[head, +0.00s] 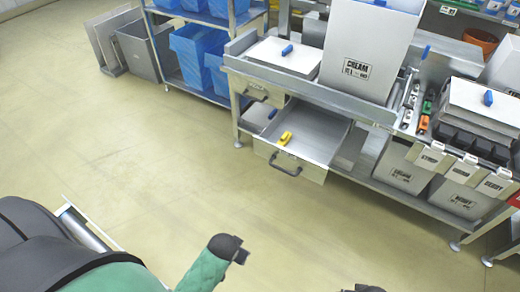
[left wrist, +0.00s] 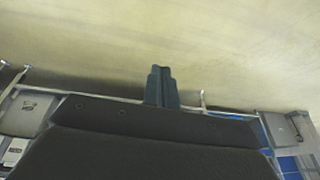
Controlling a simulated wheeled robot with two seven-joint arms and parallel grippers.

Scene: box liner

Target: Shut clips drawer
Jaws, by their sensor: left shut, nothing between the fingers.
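A grey metal drawer (head: 318,142) is pulled out under the workbench. A yellow clip (head: 285,138) lies in it near the front. Its dark handle (head: 284,168) is on the front panel, which faces the open floor. My left gripper (head: 238,250) is low in the head view, over the floor and well apart from the drawer. In the left wrist view its dark fingers (left wrist: 162,86) are together with nothing between them. A dark part at the bottom edge of the head view may be my right gripper (head: 365,288); its fingers cannot be made out.
Another drawer (head: 262,94) above the open one looks shut. The workbench holds a large white box (head: 368,48) marked CREAM and a white-lidded box (head: 284,56). A shelf with blue bins (head: 190,48) stands to the left. The floor (head: 130,150) before the drawer is clear.

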